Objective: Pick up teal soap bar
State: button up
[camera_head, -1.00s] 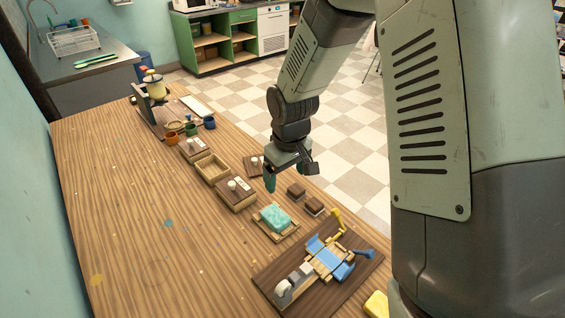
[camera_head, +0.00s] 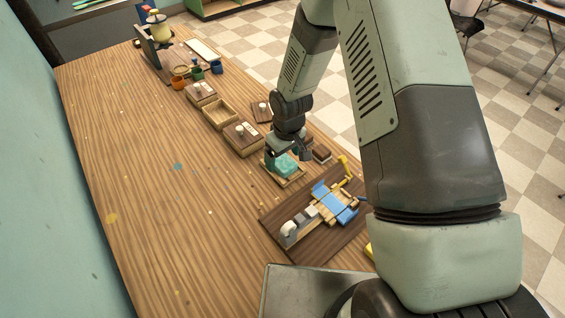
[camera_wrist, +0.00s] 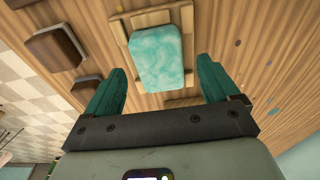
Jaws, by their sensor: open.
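The teal soap bar (camera_head: 284,165) lies on a small wooden tray (camera_head: 298,180) on the table, just below my gripper (camera_head: 286,156) in the head view. In the wrist view the soap bar (camera_wrist: 157,57) is a marbled teal block on the slatted wooden tray (camera_wrist: 120,30). My gripper (camera_wrist: 160,88) shows two teal fingers spread apart, one on either side of the soap's near end. The fingers stand clear of the soap and hold nothing. How high they are above the tray is hard to tell.
Brown blocks (camera_head: 321,153) sit close to the right of the tray. A dark board (camera_head: 300,238) with a blue and wooden device (camera_head: 330,200) stands nearer. Wooden boxes (camera_head: 220,113) line up behind. The table's left side is clear.

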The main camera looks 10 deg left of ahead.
aim_at(284, 161)
jog(key=shift+f, duration=0.65)
jog(key=c, duration=1.2)
jog(key=shift+r, duration=0.1)
notch_tip(284, 161, up, 10)
jog(key=s+d+r+m, duration=0.1)
jog(key=d+r+m, duration=0.2)
jog(key=d+r, duration=0.2)
jog(key=s+d+r+m, duration=0.1)
jog(key=d+r+m, duration=0.2)
jog(key=d+r, duration=0.3)
jog(key=s+d+r+m+h, duration=0.1)
jog(key=d+r+m, duration=0.2)
jog(key=d+r, duration=0.3)
jog(key=shift+s+r, duration=0.2)
jog(key=shift+r, duration=2.5)
